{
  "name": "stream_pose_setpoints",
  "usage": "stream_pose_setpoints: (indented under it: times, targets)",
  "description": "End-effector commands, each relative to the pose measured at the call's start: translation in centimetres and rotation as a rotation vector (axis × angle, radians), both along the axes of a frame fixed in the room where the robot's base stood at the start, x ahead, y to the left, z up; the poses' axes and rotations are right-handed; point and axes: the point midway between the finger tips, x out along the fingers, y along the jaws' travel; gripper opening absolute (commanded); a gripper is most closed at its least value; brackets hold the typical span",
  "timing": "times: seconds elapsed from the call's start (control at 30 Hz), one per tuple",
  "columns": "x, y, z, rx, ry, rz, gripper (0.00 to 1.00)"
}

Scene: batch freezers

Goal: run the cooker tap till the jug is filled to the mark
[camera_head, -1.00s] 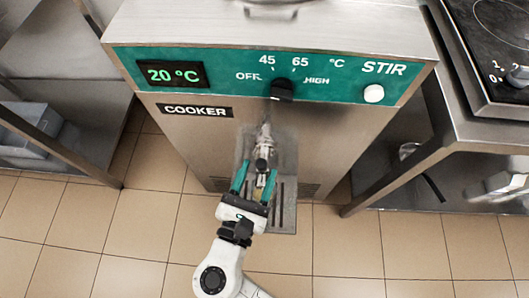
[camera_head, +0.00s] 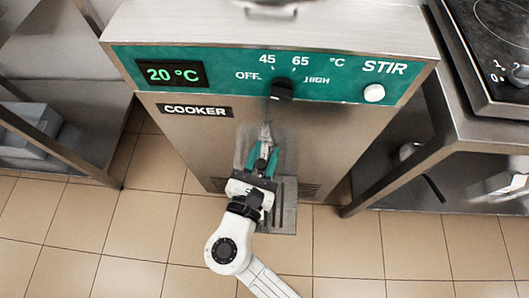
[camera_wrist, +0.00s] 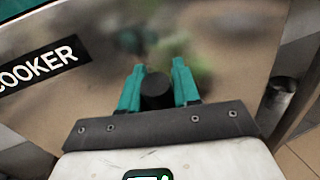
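The cooker (camera_head: 200,140) stands ahead with a tap (camera_head: 266,135) low on its front. The tap's black knob (camera_wrist: 157,92) sits between the green fingers of my gripper (camera_head: 262,160) in the head view. A grey slotted drip tray (camera_head: 284,222) lies below the tap. I can make out no jug or fill mark; my gripper hides part of the space under the tap.
The green panel shows 20 °C on a display (camera_head: 173,74), a black dial (camera_head: 282,90) and a white STIR button (camera_head: 374,93). A steel table with a hob (camera_head: 495,45) stands right, a shelf with a grey bin (camera_head: 28,130) left. Tiled floor is clear in front.

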Motion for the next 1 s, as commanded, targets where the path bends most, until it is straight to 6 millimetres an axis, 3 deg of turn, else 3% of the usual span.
stream_pose_setpoints:
  times: [0.27,0.67,1.0]
  targets:
    - [0.0,0.0,0.0,0.0,0.0,0.0,0.0]
    - [0.1,0.0,0.3,0.0,0.009,0.001,0.0]
    - [1.2,0.0,0.7,0.002,0.116,0.001,0.0]
